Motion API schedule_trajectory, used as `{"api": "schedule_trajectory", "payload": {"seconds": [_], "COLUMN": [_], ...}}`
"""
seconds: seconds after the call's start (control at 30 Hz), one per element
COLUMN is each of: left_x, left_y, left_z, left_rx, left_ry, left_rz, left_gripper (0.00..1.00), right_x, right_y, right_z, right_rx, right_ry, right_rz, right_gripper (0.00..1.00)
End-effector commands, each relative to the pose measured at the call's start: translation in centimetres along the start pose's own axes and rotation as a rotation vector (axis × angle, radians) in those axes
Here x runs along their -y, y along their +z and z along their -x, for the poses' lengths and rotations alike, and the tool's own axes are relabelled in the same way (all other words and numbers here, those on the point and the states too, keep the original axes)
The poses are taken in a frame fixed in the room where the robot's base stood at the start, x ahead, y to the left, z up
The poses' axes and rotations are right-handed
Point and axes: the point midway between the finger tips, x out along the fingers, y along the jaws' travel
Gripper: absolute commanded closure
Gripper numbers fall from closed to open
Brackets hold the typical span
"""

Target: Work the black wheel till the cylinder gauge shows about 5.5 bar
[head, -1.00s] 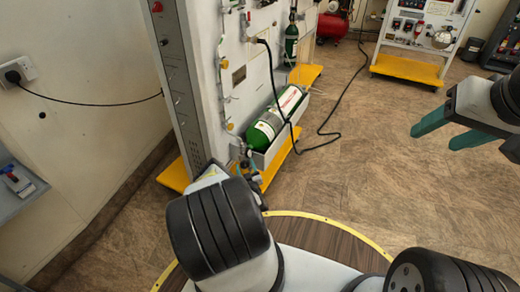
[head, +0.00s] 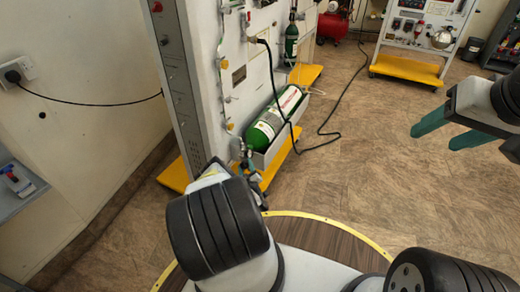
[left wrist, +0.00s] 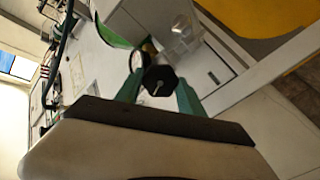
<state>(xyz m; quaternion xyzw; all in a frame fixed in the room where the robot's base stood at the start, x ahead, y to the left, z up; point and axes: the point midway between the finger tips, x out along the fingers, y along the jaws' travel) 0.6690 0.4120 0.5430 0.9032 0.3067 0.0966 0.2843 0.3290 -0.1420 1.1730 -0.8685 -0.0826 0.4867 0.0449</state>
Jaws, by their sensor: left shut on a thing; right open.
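The black wheel (left wrist: 160,80) is a dark, many-sided knob with a pale centre, between the green fingers of my left gripper (left wrist: 158,92) in the left wrist view. That gripper is shut on the wheel. A round gauge (left wrist: 147,48) sits just behind the wheel, partly hidden by it; its reading cannot be made out. In the head view, my left gripper (head: 254,176) is at the valve end of the green and white cylinder (head: 267,126), and my wrist hides much of it. My right gripper (head: 434,134) is open and empty over bare floor at the right.
The cylinder lies in a grey tray (head: 266,158) on the trainer panel (head: 243,80), above a yellow base (head: 280,158). A black cable (head: 322,146) runs across the floor. Another panel on a yellow base (head: 406,68) stands at the back. The floor at right is clear.

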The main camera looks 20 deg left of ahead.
Motion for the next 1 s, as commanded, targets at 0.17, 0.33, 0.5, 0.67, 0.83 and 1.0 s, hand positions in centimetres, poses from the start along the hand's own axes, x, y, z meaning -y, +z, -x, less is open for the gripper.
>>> {"api": "schedule_trajectory", "payload": {"seconds": [0.17,0.33,0.5,0.67,0.83,1.0], "left_x": [0.05,0.09,0.12,0.15,0.17,0.18], "left_y": [0.02,0.03,0.04,0.05,0.06,0.08], "left_z": [0.06,0.07,0.07,0.08,0.08,0.09], "left_rx": [0.000,0.000,0.000,0.000,0.000,0.000], "left_ry": [0.000,0.000,0.000,-0.001,-0.001,-0.001], "left_rz": [0.166,0.312,0.432,0.514,0.568,0.591], "left_gripper": [0.95,0.95,0.95,0.95,0.95,0.95], "right_x": [0.00,0.00,0.00,0.00,0.00,0.00], "right_y": [0.00,0.00,0.00,0.00,0.00,0.00], "right_z": [0.00,0.00,0.00,0.00,0.00,0.00], "right_rx": [0.000,0.000,0.000,0.000,0.000,0.000], "right_ry": [0.000,0.000,0.000,0.000,0.000,0.000], "right_rz": [0.000,0.000,0.000,0.000,0.000,0.000], "right_gripper": [0.43,0.43,0.43,0.43,0.43,0.43]}}
